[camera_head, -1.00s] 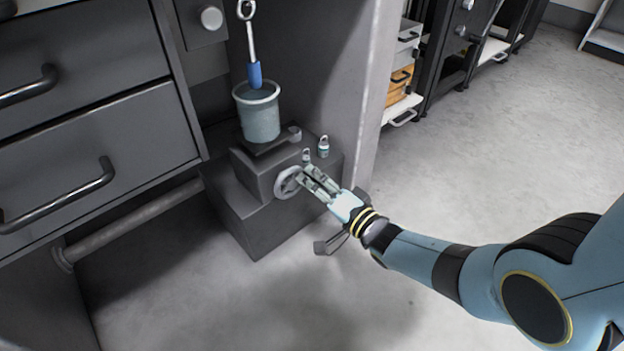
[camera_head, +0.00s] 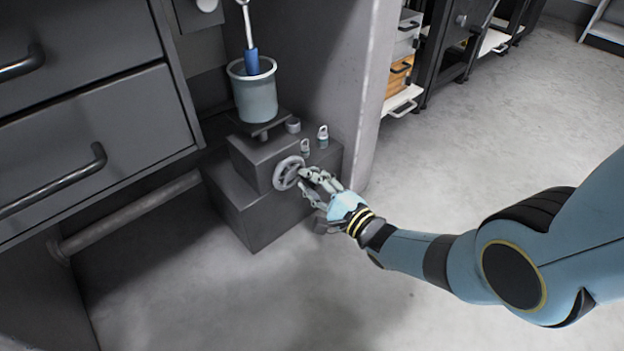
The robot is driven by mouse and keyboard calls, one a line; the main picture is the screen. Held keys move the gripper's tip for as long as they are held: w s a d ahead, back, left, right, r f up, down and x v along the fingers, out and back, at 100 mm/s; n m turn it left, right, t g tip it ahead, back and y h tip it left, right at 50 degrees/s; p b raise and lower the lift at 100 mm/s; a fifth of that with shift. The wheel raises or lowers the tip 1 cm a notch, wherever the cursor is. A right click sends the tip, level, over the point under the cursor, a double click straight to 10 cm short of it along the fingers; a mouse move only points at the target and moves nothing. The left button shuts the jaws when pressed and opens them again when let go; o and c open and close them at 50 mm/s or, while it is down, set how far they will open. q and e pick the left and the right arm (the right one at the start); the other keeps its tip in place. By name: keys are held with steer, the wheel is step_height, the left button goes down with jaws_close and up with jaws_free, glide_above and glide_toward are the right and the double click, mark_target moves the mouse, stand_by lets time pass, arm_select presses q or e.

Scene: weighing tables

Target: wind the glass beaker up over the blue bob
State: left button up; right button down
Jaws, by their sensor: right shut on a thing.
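The glass beaker (camera_head: 256,98), grey-blue and upright, stands on a small dark platform (camera_head: 262,124) above a grey jack box (camera_head: 250,160). The blue bob (camera_head: 251,62) hangs from a metal rod over the beaker. Its lower end shows within the beaker's mouth, though I cannot tell exactly how deep it sits. A grey handwheel (camera_head: 280,179) is on the front of the jack box. My right gripper (camera_head: 304,180) is at the right side of the handwheel, shut on its rim or grip; the fingers hide the exact contact. My left gripper is out of view.
A cabinet with drawers (camera_head: 90,140) is at the left, and a grey upright panel (camera_head: 365,100) is behind. The floor (camera_head: 480,130) at the right is clear.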

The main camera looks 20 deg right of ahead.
steer(key=shift+s+a+f+m, duration=0.15)
steer(key=shift+f+m, duration=0.1)
steer(key=shift+m, duration=0.35)
steer(key=c, duration=1.2)
jaws_free()
steer(key=shift+o, duration=0.2)
steer(key=v, duration=1.2)
steer(key=shift+r, duration=0.1)
